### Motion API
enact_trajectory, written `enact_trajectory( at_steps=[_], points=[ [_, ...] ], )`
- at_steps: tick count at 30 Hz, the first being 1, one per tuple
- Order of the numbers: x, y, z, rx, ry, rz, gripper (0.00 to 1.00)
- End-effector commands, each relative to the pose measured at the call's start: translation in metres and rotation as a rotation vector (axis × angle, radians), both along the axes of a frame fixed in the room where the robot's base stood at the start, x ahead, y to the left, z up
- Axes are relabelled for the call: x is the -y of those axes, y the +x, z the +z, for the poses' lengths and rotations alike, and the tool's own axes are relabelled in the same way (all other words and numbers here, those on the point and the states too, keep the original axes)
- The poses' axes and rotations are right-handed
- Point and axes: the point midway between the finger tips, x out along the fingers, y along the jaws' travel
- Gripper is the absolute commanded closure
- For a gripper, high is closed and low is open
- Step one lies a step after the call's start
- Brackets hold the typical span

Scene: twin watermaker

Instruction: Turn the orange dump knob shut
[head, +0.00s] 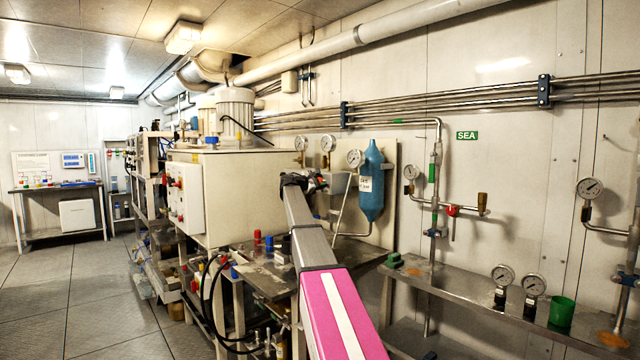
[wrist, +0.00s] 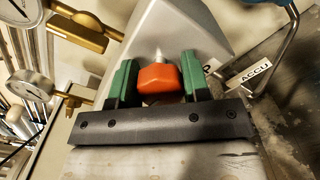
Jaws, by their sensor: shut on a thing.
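The orange dump knob (wrist: 157,78) shows in the wrist view on a metal stem, in front of a grey housing (wrist: 180,35). My gripper (wrist: 155,80) has its two green fingers on either side of the knob, shut on it. In the head view my arm reaches toward the panel, and my gripper (head: 305,180) is at its far end beside the white cabinet. The knob is hidden there behind my gripper. The knob's turn angle cannot be told.
A blue cylinder (head: 371,182) and a gauge (head: 354,158) stand right of my gripper. A brass fitting (wrist: 75,35) and a gauge (wrist: 30,88) are at left in the wrist view. An ACCU label (wrist: 255,76) is at right. A steel bench (head: 480,290) runs along the wall.

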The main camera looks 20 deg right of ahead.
Motion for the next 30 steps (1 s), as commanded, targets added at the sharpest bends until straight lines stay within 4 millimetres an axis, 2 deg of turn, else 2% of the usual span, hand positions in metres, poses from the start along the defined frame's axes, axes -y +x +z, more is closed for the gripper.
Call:
enact_trajectory(
  at_steps=[8,30],
  points=[
    [-0.0001,-0.0009,-0.0008,0.125,0.047,-0.001,0.8],
    [-0.0001,-0.0015,-0.003,0.771,0.281,-0.002,0.8]
  ],
)
